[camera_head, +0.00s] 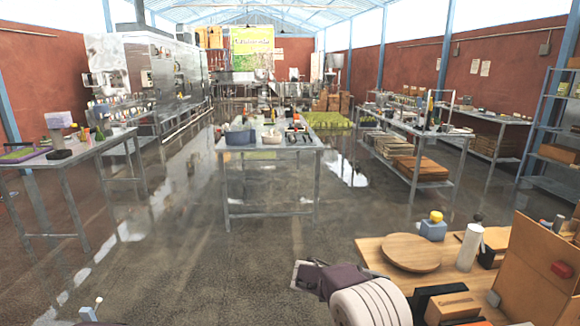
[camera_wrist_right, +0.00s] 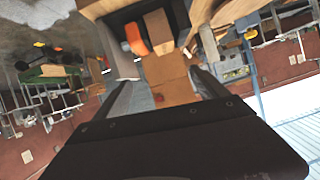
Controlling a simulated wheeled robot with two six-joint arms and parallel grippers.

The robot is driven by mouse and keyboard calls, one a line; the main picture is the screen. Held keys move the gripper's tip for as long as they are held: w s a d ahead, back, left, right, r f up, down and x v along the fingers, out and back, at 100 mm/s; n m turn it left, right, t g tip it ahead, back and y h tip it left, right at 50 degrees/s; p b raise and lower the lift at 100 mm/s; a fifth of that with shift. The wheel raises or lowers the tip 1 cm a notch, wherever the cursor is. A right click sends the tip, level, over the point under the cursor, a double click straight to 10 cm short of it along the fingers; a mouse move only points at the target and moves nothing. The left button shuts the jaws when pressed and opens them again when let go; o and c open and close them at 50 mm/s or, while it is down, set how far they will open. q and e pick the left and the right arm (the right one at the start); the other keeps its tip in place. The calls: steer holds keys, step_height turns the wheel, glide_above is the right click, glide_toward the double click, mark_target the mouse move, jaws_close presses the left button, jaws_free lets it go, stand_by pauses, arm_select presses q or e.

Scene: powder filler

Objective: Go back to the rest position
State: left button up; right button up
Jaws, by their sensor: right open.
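My right gripper (camera_head: 300,275) shows at the bottom centre of the head view. It is dark purple, on a white rounded arm link, and is held in front of the wooden table's left edge. In the right wrist view its two dark fingers (camera_wrist_right: 162,82) stand wide apart. A brown surface shows in the gap between them, but I see nothing gripped. My left gripper is not in view.
A wooden table (camera_head: 376,250) at lower right carries a round board (camera_head: 411,252), a white roll (camera_head: 468,247) and boxes (camera_head: 452,306). A metal table (camera_head: 270,145) stands ahead; another (camera_head: 60,160) stands left. The floor (camera_head: 190,270) between is clear.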

steer(key=s+d+r+g+y, duration=0.1)
steer(key=s+d+g+y, duration=0.3)
steer(key=s, duration=0.8)
steer(key=s+a+f+n+t+y, duration=0.3)
steer(key=s+a+f+n+y, duration=0.6)
steer(key=n, duration=0.8)
steer(key=s+a+f, duration=0.1)
steer(key=s+a, duration=0.1)
steer(key=shift+s+a, duration=0.25)
steer(key=shift+a, duration=0.05)
